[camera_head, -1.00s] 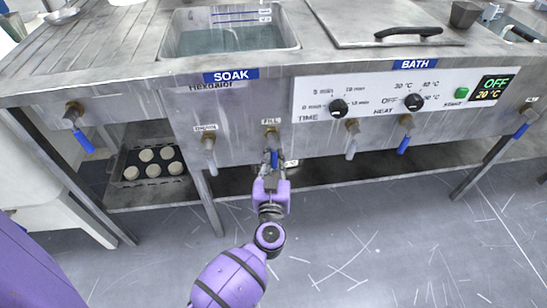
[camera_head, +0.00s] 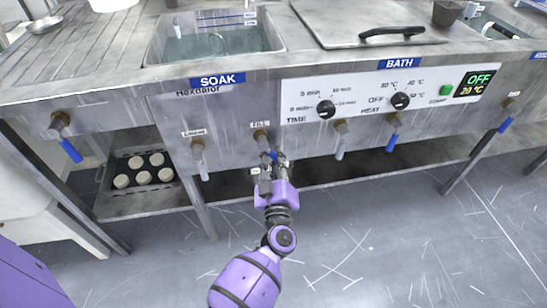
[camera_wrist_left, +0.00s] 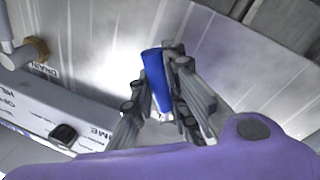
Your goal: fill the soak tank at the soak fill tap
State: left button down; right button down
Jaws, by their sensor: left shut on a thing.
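The soak tank (camera_head: 278,44) is the open metal basin behind the SOAK label (camera_head: 217,80), with some water (camera_head: 205,46) and level lines on its back wall. The soak fill tap (camera_head: 261,136) is a brass tap under the FILL label on the front panel. My left gripper (camera_head: 271,163) is shut on its blue lever, just below the tap body. In the left wrist view the blue lever (camera_wrist_left: 156,80) stands between the fingers. The lever leans slightly right in the head view; the fingers partly hide it. My right gripper is not in view.
A drain tap (camera_head: 198,148) with a pale lever is just left of the fill tap. The bath controls (camera_head: 375,95) and more taps are on the right. A tray of pale discs (camera_head: 132,188) sits on the lower shelf. The floor in front is clear.

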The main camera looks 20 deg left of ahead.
pick_arm(q)
jog(key=shift+d, duration=0.1)
jog(key=c, duration=1.7)
grip_release()
jog(key=v, duration=1.2)
